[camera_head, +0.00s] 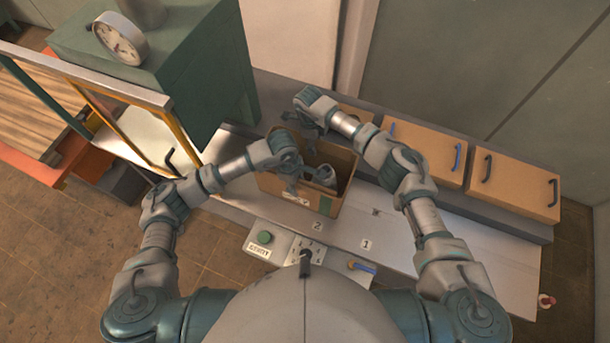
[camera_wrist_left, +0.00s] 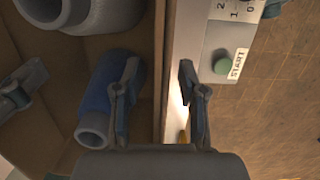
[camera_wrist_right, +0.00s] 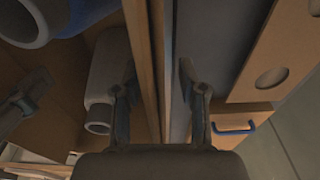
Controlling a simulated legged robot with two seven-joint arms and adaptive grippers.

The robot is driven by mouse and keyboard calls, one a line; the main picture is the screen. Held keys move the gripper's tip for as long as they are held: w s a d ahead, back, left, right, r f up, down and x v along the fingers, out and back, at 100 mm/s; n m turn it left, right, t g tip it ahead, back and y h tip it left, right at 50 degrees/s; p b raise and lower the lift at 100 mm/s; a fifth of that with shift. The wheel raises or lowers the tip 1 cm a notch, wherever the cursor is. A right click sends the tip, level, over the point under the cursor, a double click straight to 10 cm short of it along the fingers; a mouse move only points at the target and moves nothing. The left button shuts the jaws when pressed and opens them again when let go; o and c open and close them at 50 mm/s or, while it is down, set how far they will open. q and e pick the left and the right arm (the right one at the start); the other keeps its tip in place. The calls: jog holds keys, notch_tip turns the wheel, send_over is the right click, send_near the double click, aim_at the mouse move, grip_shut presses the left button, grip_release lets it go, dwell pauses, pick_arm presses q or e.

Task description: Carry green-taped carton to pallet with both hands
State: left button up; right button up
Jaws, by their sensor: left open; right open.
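The open cardboard carton (camera_head: 275,184) stands on the bench, with a green tape patch (camera_head: 325,205) on its front side. It holds grey and blue cylindrical parts; a blue one (camera_wrist_left: 98,100) shows in the left wrist view. My left gripper (camera_head: 291,180) is open at the carton's front wall, one finger on the inner side and one outside. My right gripper (camera_head: 310,136) is open at the far wall, which shows between its fingers in the right wrist view (camera_wrist_right: 142,60). Contact cannot be told. A slatted wooden pallet (camera_head: 35,104) on an orange base is at the far left.
A yellow-edged frame (camera_head: 135,130) and a green cabinet with a gauge (camera_head: 120,38) stand between carton and pallet. A control box with a green button (camera_head: 264,237) sits in front. The bench right of the carton is clear.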

pick_arm(q)
jog(key=shift+f, duration=0.25)
pick_arm(e)
jog(key=shift+f, duration=0.25)
pick_arm(q)
grip_shut()
pick_arm(e)
grip_shut()
pick_arm(q)
jog(key=shift+r, duration=0.15)
pick_arm(e)
jog(key=shift+r, duration=0.2)
